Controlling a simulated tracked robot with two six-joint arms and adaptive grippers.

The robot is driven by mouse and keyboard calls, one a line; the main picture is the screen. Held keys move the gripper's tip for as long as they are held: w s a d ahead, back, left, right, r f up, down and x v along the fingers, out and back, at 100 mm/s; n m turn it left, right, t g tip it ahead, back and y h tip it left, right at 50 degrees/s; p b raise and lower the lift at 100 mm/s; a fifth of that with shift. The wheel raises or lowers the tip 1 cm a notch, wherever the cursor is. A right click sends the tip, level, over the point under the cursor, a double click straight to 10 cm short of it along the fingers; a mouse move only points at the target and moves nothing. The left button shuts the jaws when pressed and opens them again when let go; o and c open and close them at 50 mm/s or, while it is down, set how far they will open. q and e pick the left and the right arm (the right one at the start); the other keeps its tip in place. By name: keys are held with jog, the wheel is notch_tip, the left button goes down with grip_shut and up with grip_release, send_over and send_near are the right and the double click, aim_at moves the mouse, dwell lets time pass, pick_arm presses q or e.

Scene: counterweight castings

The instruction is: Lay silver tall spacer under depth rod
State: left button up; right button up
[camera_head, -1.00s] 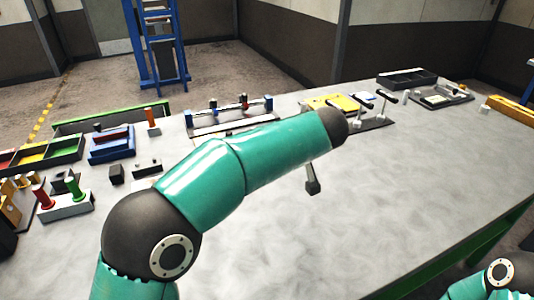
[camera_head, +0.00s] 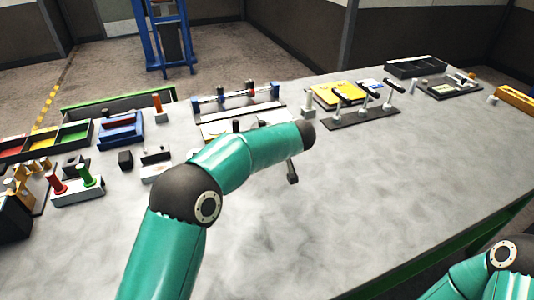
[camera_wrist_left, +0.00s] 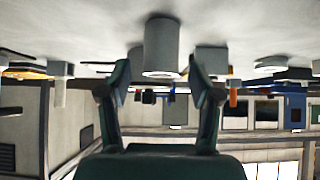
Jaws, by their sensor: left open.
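A grey, silvery upright cylinder (camera_wrist_left: 161,48), which looks like the tall spacer, stands on the table in the left wrist view, where the picture is upside down. My left gripper (camera_wrist_left: 160,82) is open, its two fingers on either side of the cylinder in the picture; I see no contact. In the head view the cylinder and most of this gripper are hidden behind my left forearm; only a dark part (camera_head: 292,172) shows. A fixture with blue end posts and a crossbar (camera_head: 236,98) carries small upright rods; I cannot tell which is the depth rod. My right gripper is out of view.
Three black-handled levers stand on a dark plate (camera_head: 350,120) to the right, near a pale upright post (camera_head: 308,104). A blue rack (camera_head: 122,132), an orange cylinder (camera_head: 157,105) and coloured bins (camera_head: 72,136) are at left. The table's front right is clear.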

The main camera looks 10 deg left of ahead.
pick_arm(q)
jog(key=shift+p+x, duration=0.6)
jog(key=shift+x, duration=1.35)
jog(key=shift+s+f, duration=0.1)
jog(key=shift+s, duration=0.1)
grip_shut()
